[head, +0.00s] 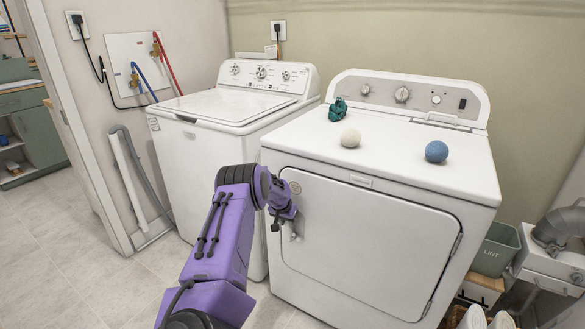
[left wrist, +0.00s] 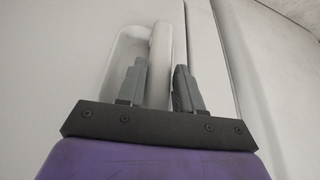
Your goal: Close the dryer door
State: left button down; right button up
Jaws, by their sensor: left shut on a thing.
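The white dryer (head: 390,160) stands at the centre right. Its door (head: 370,245) is on the front face, with hinges at its right edge. The door looks flush with the front, and I see no clear gap around it. My left gripper (head: 291,222) is at the door's left edge, beside the door handle (head: 299,230). In the left wrist view, the fingers of the left gripper (left wrist: 160,84) stand on both sides of the upright handle bar (left wrist: 161,50), shut on it. My right gripper is not in view.
A white washer (head: 215,130) stands left of the dryer. A green bundle (head: 338,110), a cream ball (head: 351,138) and a blue ball (head: 436,151) are on the dryer top. A lint bin (head: 493,252) stands at right. Floor (head: 90,255) at left is clear.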

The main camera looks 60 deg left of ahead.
pick_arm(q)
jog(key=shift+a+r, duration=0.3)
jog(key=shift+a, duration=0.1)
jog(key=c, duration=1.1)
grip_release()
jog(key=shift+w, duration=0.1)
jog(key=shift+o, duration=1.3)
jog(key=shift+a+f, duration=0.1)
jog(key=shift+f, duration=0.1)
jog(key=p+v, duration=0.4)
jog(key=v, duration=0.6)
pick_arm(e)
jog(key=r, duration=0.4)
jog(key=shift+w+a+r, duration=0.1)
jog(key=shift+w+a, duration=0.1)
